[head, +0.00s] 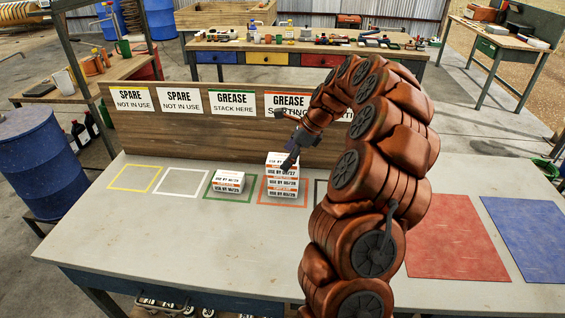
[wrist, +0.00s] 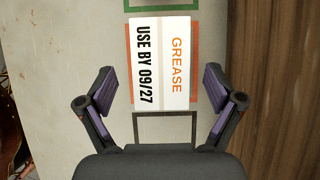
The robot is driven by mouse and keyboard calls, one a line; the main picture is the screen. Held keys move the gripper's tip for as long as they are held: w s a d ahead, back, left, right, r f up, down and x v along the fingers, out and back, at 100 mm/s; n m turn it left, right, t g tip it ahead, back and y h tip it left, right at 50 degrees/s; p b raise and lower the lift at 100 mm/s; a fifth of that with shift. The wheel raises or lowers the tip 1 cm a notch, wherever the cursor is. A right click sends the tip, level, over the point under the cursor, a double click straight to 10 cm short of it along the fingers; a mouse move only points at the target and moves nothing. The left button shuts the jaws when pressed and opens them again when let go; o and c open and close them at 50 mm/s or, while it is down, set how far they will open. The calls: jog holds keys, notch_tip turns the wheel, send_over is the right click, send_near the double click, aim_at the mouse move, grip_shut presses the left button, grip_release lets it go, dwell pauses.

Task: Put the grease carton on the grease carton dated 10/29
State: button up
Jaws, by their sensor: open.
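A stack of several white grease cartons (head: 283,184) stands in the orange outline on the table. In the wrist view its top carton (wrist: 160,65) reads "GREASE" and "USE BY 09/27". My gripper (head: 289,160) is at the top of the orange-outline stack. In the wrist view my gripper (wrist: 160,95) is open, its fingers spread to either side of the top carton's near end, not closed on it.
A wooden board (head: 190,124) with "SPARE", "GREASE" and other signs stands behind the outlines. The yellow outline (head: 134,178) and white outline (head: 182,182) are empty. A red mat (head: 455,238) and blue mat (head: 530,238) lie clear at right. My arm hides part of the table.

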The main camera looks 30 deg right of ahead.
jog(key=shift+x, duration=1.45)
jog(key=c, duration=1.4)
jog(key=shift+r, duration=0.15)
